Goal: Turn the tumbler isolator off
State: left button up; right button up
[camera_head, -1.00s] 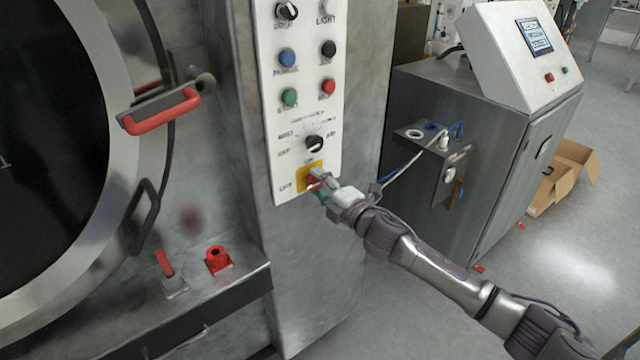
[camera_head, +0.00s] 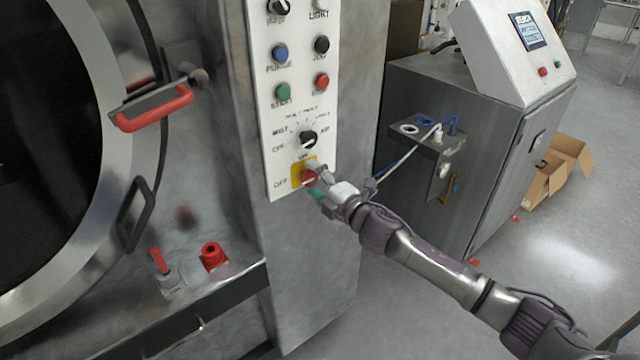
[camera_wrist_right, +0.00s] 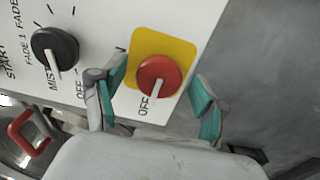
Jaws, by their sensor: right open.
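The tumbler isolator is a red round knob (camera_head: 308,177) on a yellow plate (camera_head: 296,180), low on the white control panel (camera_head: 290,115). In the right wrist view, the red knob (camera_wrist_right: 158,76) sits on the yellow plate (camera_wrist_right: 178,50), and its pale pointer line is directed toward the OFF label. My right gripper (camera_head: 319,179) is at the knob and partly covers it in the head view. In the wrist view, the right gripper (camera_wrist_right: 156,100) is open, with one green-padded finger on each side of the knob. I cannot tell whether the pads touch it. My left gripper is out of view.
A black selector knob (camera_head: 308,139) is just above the isolator, with several coloured buttons higher up. A red door handle (camera_head: 154,108) and a ledge with red fittings (camera_head: 213,256) stand left. A grey cabinet (camera_head: 425,150) stands right; floor between is mostly clear.

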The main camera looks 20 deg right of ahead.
jog(key=v, duration=1.2)
jog(key=d+f+m+g+h, duration=0.1)
jog(key=d+f+m+h, duration=0.15)
jog(key=f, duration=0.75)
jog(key=d+f+m+g+h, duration=0.2)
jog(key=d+f+m, duration=0.2)
jog(key=f, duration=0.5)
jog(key=s+d+f+m+g+h, duration=0.1)
jog(key=s+f+m+g, duration=0.15)
jog(key=s+f, duration=0.45)
jog(key=s+d+f+m+g+h, duration=0.1)
jog(key=s+f+m, duration=0.15)
jog(key=f, duration=0.75)
jog(key=s+a+f+m+g, duration=0.2)
jog(key=s+f+m+g, duration=0.3)
jog(key=s+f, duration=1.3)
jog(key=s+a+f+m+g, duration=0.1)
jog(key=s+a+f+g, duration=0.1)
jog(key=s, duration=0.8)
jog(key=s+a+f+m+g, duration=0.2)
jog(key=s+a+f, duration=0.2)
jog(key=s, duration=0.7)
jog(key=shift+s+a, duration=0.25)
jog(key=shift+a, duration=0.45)
